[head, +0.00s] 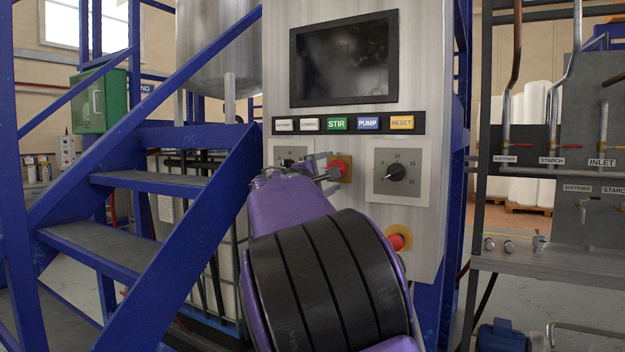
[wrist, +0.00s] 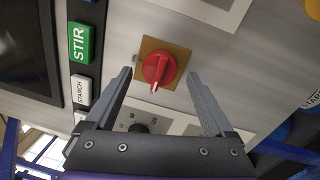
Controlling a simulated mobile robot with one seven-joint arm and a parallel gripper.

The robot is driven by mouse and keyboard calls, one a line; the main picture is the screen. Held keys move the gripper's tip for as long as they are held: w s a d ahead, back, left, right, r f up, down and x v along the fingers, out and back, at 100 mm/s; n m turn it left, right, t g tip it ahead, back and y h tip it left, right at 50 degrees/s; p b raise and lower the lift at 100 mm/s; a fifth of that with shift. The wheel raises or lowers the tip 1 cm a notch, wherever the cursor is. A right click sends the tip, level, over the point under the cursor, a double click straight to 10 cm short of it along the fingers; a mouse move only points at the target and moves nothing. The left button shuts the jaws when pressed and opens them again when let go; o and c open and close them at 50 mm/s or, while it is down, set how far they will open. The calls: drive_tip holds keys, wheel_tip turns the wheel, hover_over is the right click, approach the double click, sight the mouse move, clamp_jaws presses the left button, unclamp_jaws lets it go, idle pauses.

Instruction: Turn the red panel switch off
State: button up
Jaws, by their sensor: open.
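The red panel switch (wrist: 158,68) is a red rotary knob with a white mark on a yellow-brown square plate (wrist: 180,50). It also shows in the head view, where the red switch (head: 339,167) is partly hidden behind my gripper (head: 325,168). In the wrist view my gripper (wrist: 158,74) is open, with one finger on each side of the knob and a gap to both. Nothing is held. I cannot tell whether the fingertips reach down to the panel.
Label buttons, including green STIR (head: 337,124), run above the switch, below a dark screen (head: 344,59). A black dial (head: 397,173) is to the right and a red push button (head: 396,241) below right. Blue stairs (head: 150,200) stand left.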

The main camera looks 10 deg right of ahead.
drive_tip(key=v, duration=1.6)
drive_tip(key=shift+s+a, duration=0.2)
drive_tip(key=shift+s, duration=0.05)
drive_tip(key=shift+d, duration=0.1)
